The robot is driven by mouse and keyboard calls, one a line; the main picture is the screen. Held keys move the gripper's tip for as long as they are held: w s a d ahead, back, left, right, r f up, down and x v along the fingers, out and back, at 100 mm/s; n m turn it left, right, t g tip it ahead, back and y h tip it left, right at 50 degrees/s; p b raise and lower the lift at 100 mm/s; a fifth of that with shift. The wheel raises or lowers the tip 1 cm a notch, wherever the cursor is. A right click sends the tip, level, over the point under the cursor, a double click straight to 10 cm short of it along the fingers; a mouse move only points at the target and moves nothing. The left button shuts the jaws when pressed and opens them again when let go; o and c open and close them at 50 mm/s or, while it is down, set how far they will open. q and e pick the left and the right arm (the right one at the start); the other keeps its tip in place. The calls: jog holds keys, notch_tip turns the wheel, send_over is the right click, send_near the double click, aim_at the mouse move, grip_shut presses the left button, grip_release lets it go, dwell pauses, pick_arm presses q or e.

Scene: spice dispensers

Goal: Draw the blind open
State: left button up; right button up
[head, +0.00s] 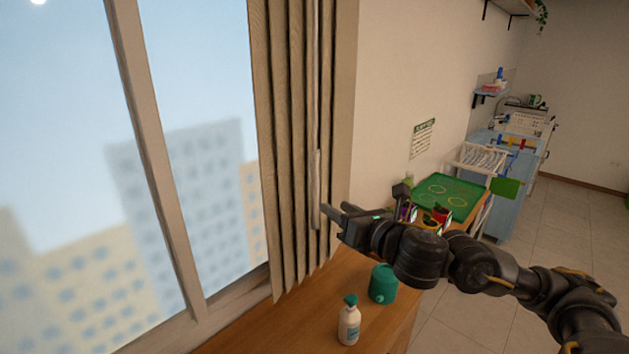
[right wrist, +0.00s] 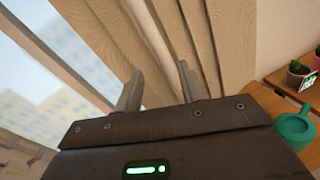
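The beige blind (head: 288,130) hangs in vertical folds, bunched at the right side of the window, and leaves most of the glass uncovered. A pale wand (head: 316,190) hangs down in front of its folds. My right gripper (head: 334,213) is at the wand's lower end, beside the blind's right edge. In the right wrist view my right gripper (right wrist: 158,88) has its two fingers apart. A pale rod-like strip, seemingly the wand (right wrist: 150,35), runs down between them with the blind (right wrist: 205,40) behind. Contact with the fingers cannot be told. My left gripper is not in view.
A wooden counter (head: 325,300) below the window bears a white bottle with a green top (head: 349,322) and a teal pot (head: 383,285). A green tray (head: 448,196) lies farther back to the right. The tiled floor at the right is clear.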

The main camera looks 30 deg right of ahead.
aim_at(318, 179)
jog(key=w+r+n, duration=0.1)
jog(key=w, duration=0.2)
jog(key=w+r+n, duration=0.1)
jog(key=w, duration=0.2)
jog(key=w+a+r+n, duration=0.1)
jog(key=w, duration=0.3)
jog(key=shift+r+t+p, duration=0.3)
jog(key=shift+p, duration=0.1)
jog(key=shift+s, duration=0.1)
grip_shut()
